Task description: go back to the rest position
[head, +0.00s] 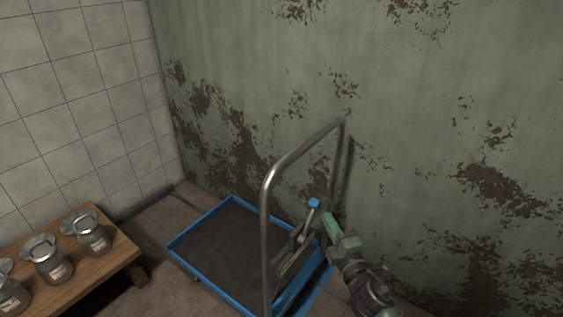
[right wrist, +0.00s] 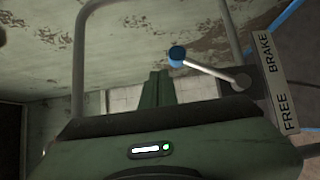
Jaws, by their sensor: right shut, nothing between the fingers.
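My right gripper (head: 338,232) is at the lower right of the head view, close to the handle side of a blue-rimmed cart (head: 186,262). Its green fingers also show in the right wrist view (right wrist: 157,88), shut with nothing between them. A brake lever with a blue knob (head: 314,203) stands just left of the fingers. In the right wrist view the knob (right wrist: 177,53) is right of the fingertips, beside a plate (right wrist: 280,85) marked BRAKE and FREE. Whether finger and lever touch is not clear. My left gripper is not in view.
The cart's grey metal handle (head: 268,215) rises near my right arm. The cart's dark bed is empty. A wooden bench (head: 122,249) with several metal milk cans (head: 93,236) stands at left. A peeling green wall (head: 420,120) is close behind the cart.

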